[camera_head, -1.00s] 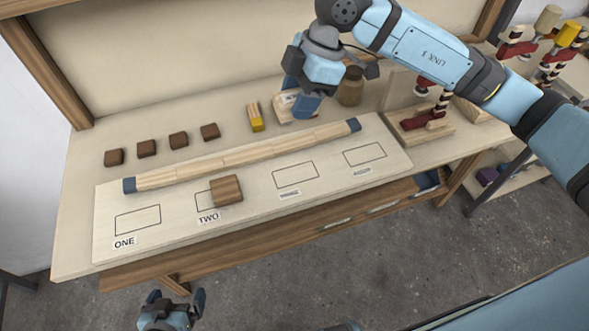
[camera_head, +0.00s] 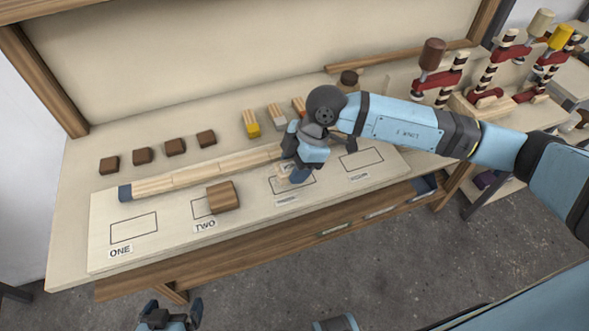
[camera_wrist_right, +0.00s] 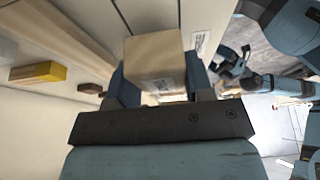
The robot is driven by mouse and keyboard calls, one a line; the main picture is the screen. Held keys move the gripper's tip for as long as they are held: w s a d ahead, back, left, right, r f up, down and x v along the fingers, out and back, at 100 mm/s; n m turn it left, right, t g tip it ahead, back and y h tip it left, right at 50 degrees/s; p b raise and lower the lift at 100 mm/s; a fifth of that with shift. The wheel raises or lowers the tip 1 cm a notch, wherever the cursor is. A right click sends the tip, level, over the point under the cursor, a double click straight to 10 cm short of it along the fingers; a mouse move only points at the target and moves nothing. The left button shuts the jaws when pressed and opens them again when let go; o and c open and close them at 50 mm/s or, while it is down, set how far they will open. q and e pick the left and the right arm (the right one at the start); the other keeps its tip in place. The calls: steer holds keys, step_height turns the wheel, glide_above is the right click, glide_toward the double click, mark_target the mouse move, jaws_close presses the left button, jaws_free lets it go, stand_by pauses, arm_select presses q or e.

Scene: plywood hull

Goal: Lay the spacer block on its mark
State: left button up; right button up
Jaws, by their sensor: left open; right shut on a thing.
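My right gripper (camera_head: 296,172) is over the third outlined mark (camera_head: 313,183) on the pale board and hides part of it. In the right wrist view it is shut on a pale wooden block (camera_wrist_right: 155,58) with a small printed label on its side. In the head view the block is mostly hidden by the gripper, and I cannot tell whether it touches the board. A brown wooden block (camera_head: 223,195) sits partly over the outline labelled TWO. The outlines at ONE (camera_head: 134,228) and at the far right (camera_head: 361,160) are bare. My left gripper (camera_head: 172,312) is open and empty, below the bench's front edge.
A long pale wooden strip (camera_head: 190,176) with a blue end lies along the board behind the marks. Several small brown blocks (camera_head: 142,156) and a yellow-ended block (camera_head: 251,123) stand behind it. Red clamps (camera_head: 440,78) stand at the back right.

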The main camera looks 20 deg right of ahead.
steer(key=shift+f, duration=0.95)
steer(key=o, duration=1)
steer(key=shift+f, duration=0.15)
steer(key=shift+r, duration=0.2)
steer(key=v, duration=1.2)
